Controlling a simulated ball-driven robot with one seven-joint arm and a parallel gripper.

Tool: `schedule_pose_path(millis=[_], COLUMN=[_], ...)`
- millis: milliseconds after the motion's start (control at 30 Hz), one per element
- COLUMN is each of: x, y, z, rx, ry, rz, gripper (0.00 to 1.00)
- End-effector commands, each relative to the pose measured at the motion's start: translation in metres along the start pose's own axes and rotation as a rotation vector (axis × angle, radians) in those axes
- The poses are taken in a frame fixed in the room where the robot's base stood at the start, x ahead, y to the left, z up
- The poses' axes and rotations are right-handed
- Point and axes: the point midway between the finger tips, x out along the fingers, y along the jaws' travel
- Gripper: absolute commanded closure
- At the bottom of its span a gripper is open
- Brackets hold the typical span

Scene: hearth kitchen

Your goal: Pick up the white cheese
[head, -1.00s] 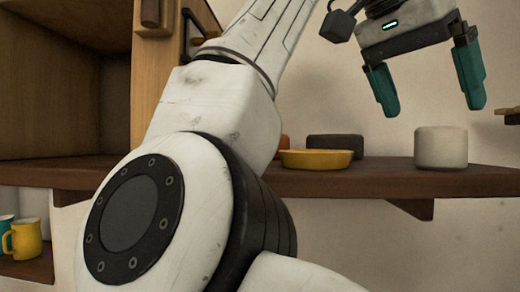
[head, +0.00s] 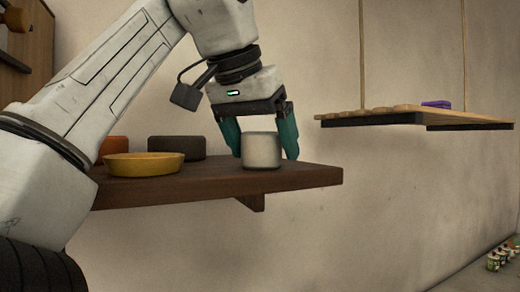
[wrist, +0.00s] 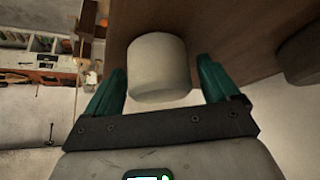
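The white cheese (head: 261,151) is a pale, short cylinder standing upright on the brown wooden shelf (head: 310,177), near its right end. My gripper (head: 262,145) points down over it, with one teal finger on either side of it in the head view. In the wrist view, the cheese (wrist: 158,68) sits between and partly beyond the two spread teal fingertips (wrist: 160,75). Gaps show between it and both fingers, so my gripper is open and not closed on it.
A yellow dish (head: 144,165) stands left of the cheese, with a dark block (head: 177,148) and an orange block (head: 113,148) behind it. A hanging shelf (head: 415,117) with several round things and a purple item (head: 436,104) is at the right.

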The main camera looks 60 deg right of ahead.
Motion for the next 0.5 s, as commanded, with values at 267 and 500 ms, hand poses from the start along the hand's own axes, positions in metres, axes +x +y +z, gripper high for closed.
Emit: schedule_pose_path(millis=[267, 500], x=[-0.0003, -0.0004], y=[0.0, 0.0], z=[0.0, 0.0], rx=[0.0, 0.0], ry=[0.0, 0.0], rz=[0.0, 0.0], gripper=[0.39, 0.62])
